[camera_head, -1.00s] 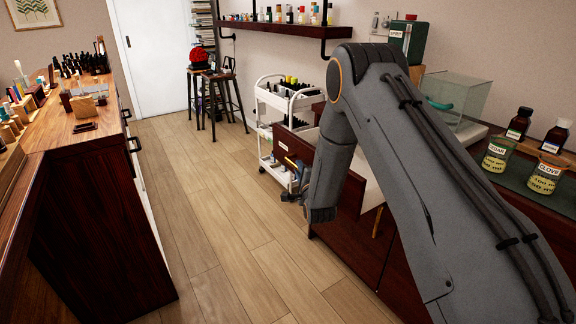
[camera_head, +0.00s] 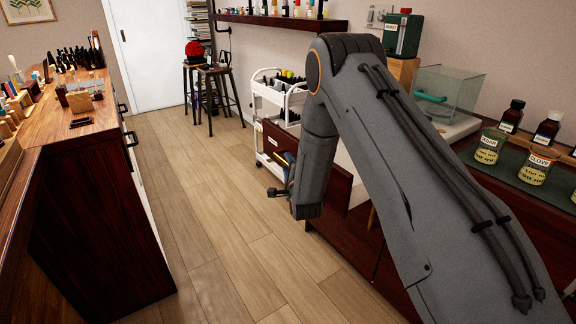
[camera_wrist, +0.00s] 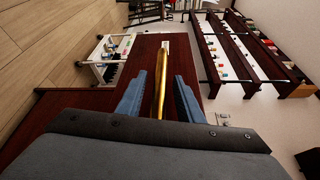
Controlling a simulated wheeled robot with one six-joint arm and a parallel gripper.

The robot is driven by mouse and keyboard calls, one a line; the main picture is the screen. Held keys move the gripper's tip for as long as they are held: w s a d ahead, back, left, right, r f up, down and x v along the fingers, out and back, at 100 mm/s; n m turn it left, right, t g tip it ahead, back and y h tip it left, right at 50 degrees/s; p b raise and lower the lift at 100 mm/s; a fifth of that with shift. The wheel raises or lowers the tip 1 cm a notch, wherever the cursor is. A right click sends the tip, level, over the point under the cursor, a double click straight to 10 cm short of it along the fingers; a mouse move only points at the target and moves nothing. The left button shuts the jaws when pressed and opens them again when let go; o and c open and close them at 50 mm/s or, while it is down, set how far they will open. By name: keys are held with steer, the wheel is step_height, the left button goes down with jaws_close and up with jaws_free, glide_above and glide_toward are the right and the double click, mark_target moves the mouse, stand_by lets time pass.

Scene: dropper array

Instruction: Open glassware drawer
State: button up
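In the wrist view a dark red-brown wooden front (camera_wrist: 150,49) fills the middle, with a small pale label (camera_wrist: 166,44) too small to read. A brass bar handle (camera_wrist: 160,80) stands out between the two blue-grey fingers of my gripper (camera_wrist: 158,98). The fingers are apart, with a visible gap on each side of the handle. In the head view a dark red wooden panel (camera_head: 280,139) shows just left of my arm, by the cabinet. My arm hides most of the front and handle there. How far the drawer stands out cannot be told.
A white cart (camera_head: 268,103) stands beyond the panel. Stools (camera_head: 212,90) are farther back. A wooden counter (camera_head: 95,165) lines the left. The floor (camera_head: 220,215) between is clear. Labelled jars (camera_head: 540,165) and a glass case (camera_head: 447,95) stand on the right worktop.

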steer(key=s+d, duration=0.1)
steer(key=s, duration=0.6)
steer(key=shift+s+r+b, duration=0.3)
steer(key=shift+s+b, duration=0.05)
steer(key=shift+b, duration=0.1)
steer(key=s+d+r+n+g, duration=0.2)
steer(key=s+n+g, duration=0.3)
steer(key=s, duration=0.8)
steer(key=s+d+r+n+g+h, duration=0.1)
steer(key=s+d+r+n+g, duration=0.2)
steer(key=s, duration=1)
steer(key=s+d+r+n+g+h, duration=0.1)
steer(key=s+d+r+n+g, duration=0.2)
steer(key=s, duration=1)
steer(key=d+n+g, duration=0.3)
steer(key=n+g, duration=0.2)
steer(key=n, duration=0.2)
steer(key=shift+d+r+n+g, duration=0.2)
steer(key=shift+r+n+g, duration=0.05)
steer(key=shift+n+g, duration=0.15)
